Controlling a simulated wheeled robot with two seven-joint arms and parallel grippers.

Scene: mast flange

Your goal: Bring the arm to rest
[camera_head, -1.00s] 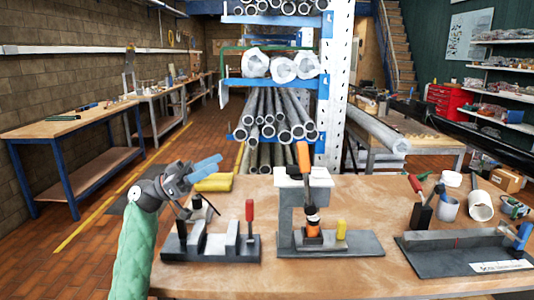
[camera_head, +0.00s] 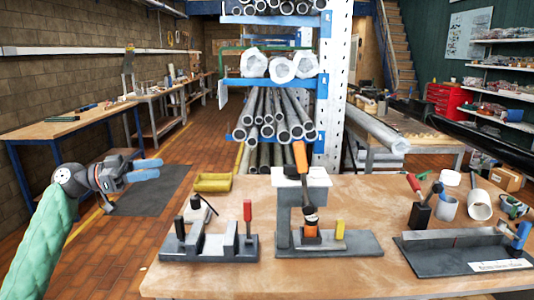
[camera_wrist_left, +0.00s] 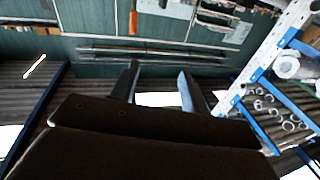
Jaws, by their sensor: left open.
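My left gripper (camera_head: 148,170) is at the left of the head view, left of the workbench and over the floor. Its two blue-tipped fingers point right and stand apart with nothing between them. My left arm, in a green padded sleeve, comes up from the lower left corner. In the left wrist view the open fingers (camera_wrist_left: 158,88) also show empty, with a teal wall and a pipe rack beyond. My right gripper is not in view.
The workbench (camera_head: 200,279) holds a grey vise-like fixture (camera_head: 211,246), a fixture with an orange-handled tool (camera_head: 303,160), a yellow tray (camera_head: 213,182) and a grey angled plate (camera_head: 465,256). A pipe rack (camera_head: 330,100) stands behind. Open floor lies left of the bench.

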